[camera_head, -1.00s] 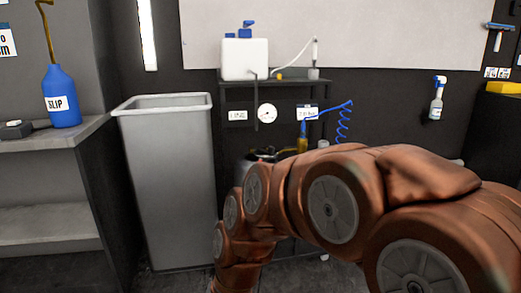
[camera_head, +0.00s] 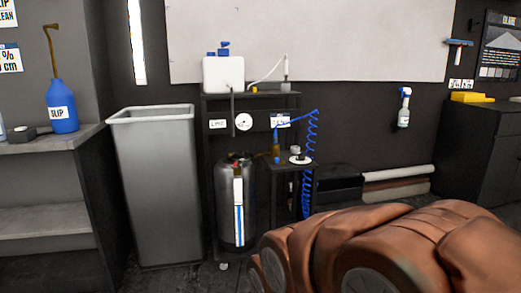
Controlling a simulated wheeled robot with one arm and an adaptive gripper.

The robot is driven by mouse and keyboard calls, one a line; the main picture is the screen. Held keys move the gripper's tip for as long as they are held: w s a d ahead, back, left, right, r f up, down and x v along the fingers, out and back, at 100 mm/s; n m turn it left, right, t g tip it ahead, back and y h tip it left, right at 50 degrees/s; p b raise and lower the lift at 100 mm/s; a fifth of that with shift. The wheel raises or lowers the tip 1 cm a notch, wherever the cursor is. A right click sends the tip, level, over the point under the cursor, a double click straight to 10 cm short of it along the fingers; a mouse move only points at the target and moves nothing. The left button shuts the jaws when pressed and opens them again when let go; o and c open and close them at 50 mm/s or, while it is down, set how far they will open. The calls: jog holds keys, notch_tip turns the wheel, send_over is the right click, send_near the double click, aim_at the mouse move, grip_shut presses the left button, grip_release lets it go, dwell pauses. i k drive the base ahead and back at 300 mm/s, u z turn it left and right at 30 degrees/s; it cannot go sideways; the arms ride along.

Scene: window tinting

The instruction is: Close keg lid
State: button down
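The keg (camera_head: 224,205) is a dark metal cylinder standing low in a black rack, left of centre. A white and blue level strip (camera_head: 239,205) runs down its front. The keg's top (camera_head: 236,160) is dark with a small red part; the picture is too small to tell whether its lid is open or closed. My copper-coloured arm fills the lower right, in front of and to the right of the keg. My gripper is out of view.
A tall grey bin (camera_head: 160,190) stands close left of the rack. A white tank (camera_head: 223,74) sits on the rack's top shelf (camera_head: 260,97). A blue coiled hose (camera_head: 311,150) hangs at its right. Rolls (camera_head: 398,173) lie at the back right.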

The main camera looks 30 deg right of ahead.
aim_at(245, 156)
jog(key=z, duration=0.4)
jog(key=i, duration=1)
jog(key=z, duration=0.15)
